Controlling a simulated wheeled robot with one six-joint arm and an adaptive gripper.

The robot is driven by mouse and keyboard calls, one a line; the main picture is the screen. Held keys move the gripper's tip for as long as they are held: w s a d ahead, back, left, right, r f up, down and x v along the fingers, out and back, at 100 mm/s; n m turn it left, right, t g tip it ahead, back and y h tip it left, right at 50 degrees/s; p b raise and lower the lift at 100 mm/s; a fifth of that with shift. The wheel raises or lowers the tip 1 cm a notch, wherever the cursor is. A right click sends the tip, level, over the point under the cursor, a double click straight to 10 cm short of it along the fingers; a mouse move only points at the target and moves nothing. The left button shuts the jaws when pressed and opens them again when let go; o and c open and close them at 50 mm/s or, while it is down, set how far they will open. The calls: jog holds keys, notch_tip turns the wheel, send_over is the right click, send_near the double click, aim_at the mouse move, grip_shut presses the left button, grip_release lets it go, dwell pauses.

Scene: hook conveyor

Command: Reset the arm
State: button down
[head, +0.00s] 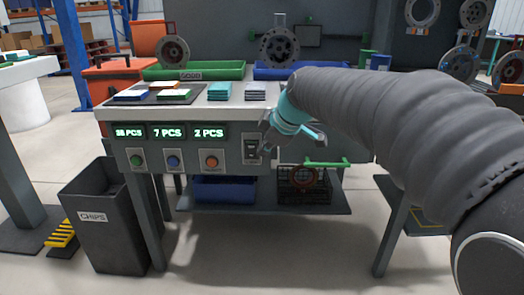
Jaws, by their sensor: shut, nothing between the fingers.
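My arm comes in from the right in the head view, in a dark ribbed sleeve. My gripper (296,136) is at its end, below a teal wrist, in front of the grey workbench (219,158). It is shut with nothing held. It is just right of a small switch box (251,150) on the bench's front panel. I cannot tell whether it touches the box or stands clear in front of it.
The front panel has several lit counters (167,132) and green, blue (173,162) and orange (211,162) buttons. Stacked plates (215,88) lie on top. A green tray (194,71) and blue tray (306,71) stand behind. A chips bin (108,234) is left; floor in front is clear.

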dwell(0.3)
jog(key=s+d+f+m+g+h+p, duration=0.1)
jog(key=s+d+f+m, duration=0.2)
jog(key=s+f+m, duration=0.15)
jog(key=s+d+f+m+g+h, duration=0.1)
jog(key=s+d+f+m, duration=0.15)
jog(key=s+m, duration=0.35)
jog(key=s+d+m+h+p, duration=0.1)
jog(key=s+d+m+p, duration=0.1)
jog(key=s, duration=0.7)
jog(key=s+d+r+m+t+h+p, duration=0.1)
jog(key=s+d+m, duration=0.3)
jog(key=s, duration=0.5)
jog(key=shift+s+d+p, duration=0.4)
jog(key=shift+d+p, duration=0.35)
jog(key=shift+d, duration=0.65)
